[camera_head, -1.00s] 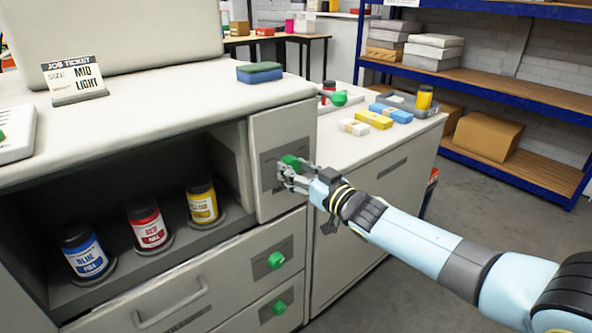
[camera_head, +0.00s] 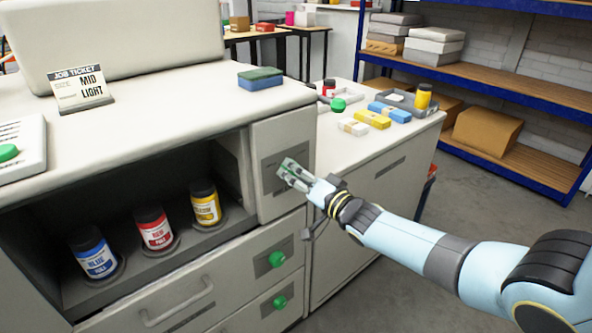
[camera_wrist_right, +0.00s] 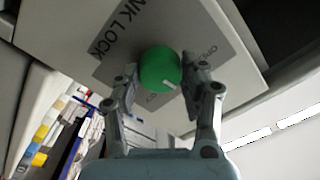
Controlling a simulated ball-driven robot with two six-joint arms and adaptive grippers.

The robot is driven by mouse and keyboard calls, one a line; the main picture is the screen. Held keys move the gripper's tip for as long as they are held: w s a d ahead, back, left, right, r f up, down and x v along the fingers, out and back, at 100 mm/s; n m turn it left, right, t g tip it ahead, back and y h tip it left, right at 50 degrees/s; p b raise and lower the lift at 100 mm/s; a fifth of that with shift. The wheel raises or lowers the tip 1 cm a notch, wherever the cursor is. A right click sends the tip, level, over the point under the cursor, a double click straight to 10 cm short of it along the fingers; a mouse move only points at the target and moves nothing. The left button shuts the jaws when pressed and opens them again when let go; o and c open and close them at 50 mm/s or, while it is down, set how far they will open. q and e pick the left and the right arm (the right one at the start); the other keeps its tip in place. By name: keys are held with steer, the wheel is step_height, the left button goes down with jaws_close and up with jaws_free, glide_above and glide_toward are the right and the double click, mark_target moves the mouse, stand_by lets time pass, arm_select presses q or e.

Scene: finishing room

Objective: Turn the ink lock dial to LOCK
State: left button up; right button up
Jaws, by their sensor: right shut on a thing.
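The ink lock dial is a round green knob (camera_wrist_right: 160,68) on a grey label plate (camera_wrist_right: 118,60) reading "INK LOCK". Its white mark points toward the lower right in the right wrist view. Small lettering that looks like "OPEN" lies to the right, and another small word below is too blurred to read. My right gripper (camera_wrist_right: 160,92) is shut on the dial, one finger on each side. In the head view my right gripper (camera_head: 291,174) is at the cabinet's upper front panel (camera_head: 285,135) and hides most of the dial. My left gripper is not in view.
An open bay left of the panel holds blue (camera_head: 96,252), red (camera_head: 154,230) and yellow (camera_head: 205,204) ink jars. Drawers with green knobs (camera_head: 276,259) lie below. A sponge (camera_head: 260,78) and job ticket (camera_head: 82,90) are on top. A side counter (camera_head: 410,128) stands behind my right arm.

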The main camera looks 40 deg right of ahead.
steer(key=m+p, duration=0.2)
steer(key=m, duration=0.9)
steer(key=shift+m, duration=0.3)
stand_by(0.4)
steer(key=o, duration=1.2)
steer(key=shift+s, duration=0.15)
steer(key=s, duration=0.8)
steer(key=s+d, duration=0.1)
steer(key=s, duration=0.2)
steer(key=shift+s, duration=0.4)
steer(key=shift+f, duration=0.1)
